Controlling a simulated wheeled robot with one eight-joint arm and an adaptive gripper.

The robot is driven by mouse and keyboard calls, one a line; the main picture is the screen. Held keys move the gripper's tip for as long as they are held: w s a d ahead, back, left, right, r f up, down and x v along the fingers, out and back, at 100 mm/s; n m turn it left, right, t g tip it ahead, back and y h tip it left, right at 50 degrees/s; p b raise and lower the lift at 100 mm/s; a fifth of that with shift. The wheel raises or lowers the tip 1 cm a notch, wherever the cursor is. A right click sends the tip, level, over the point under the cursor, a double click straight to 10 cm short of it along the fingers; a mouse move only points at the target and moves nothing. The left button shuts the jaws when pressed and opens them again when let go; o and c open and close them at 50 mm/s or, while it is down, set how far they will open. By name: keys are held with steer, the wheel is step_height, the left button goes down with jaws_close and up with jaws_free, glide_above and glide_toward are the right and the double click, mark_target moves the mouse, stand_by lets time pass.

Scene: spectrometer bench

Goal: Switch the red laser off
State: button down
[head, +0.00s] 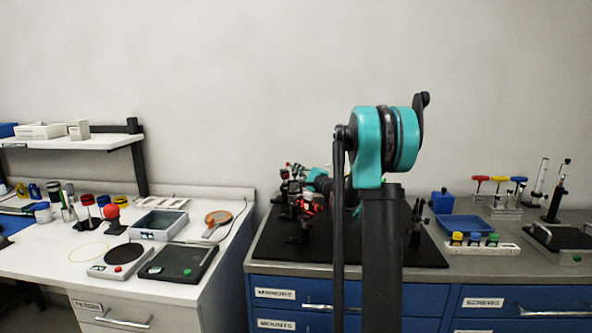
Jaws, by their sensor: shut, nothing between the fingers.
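The black optics breadboard (270,240) lies on the grey top of the blue bench, in the middle of the head view. Dark optical mounts (290,205) crowd its left part, and a red patch (308,208) shows among them. I cannot make out which part is the red laser or its switch, nor whether it is on. My arm stands in front of the board and covers its middle. Teal and black parts of my arm reach behind it, over the mounts. I cannot make out my gripper; it is hidden behind my arm or lost among the mounts.
On the right are a blue tray (466,227), a white rack with coloured caps (480,246) and several coloured-handled tools (498,181). The white bench on the left holds a round hotplate (122,255), a black balance-like device (178,264) and a shelf (75,146).

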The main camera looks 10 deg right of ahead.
steer(key=shift+r+n+g, duration=0.2)
steer(key=shift+n+g, duration=0.1)
steer(key=shift+n, duration=0.3)
steer(key=n+g, duration=0.1)
steer(key=n, duration=0.1)
steer(key=a+r+n+h, duration=0.1)
steer(key=n, duration=0.1)
steer(key=shift+s+a+r+n+g, duration=0.1)
steer(key=shift+a+r+n+g, duration=0.1)
steer(key=shift+n+g, duration=0.15)
steer(key=shift+s, duration=0.15)
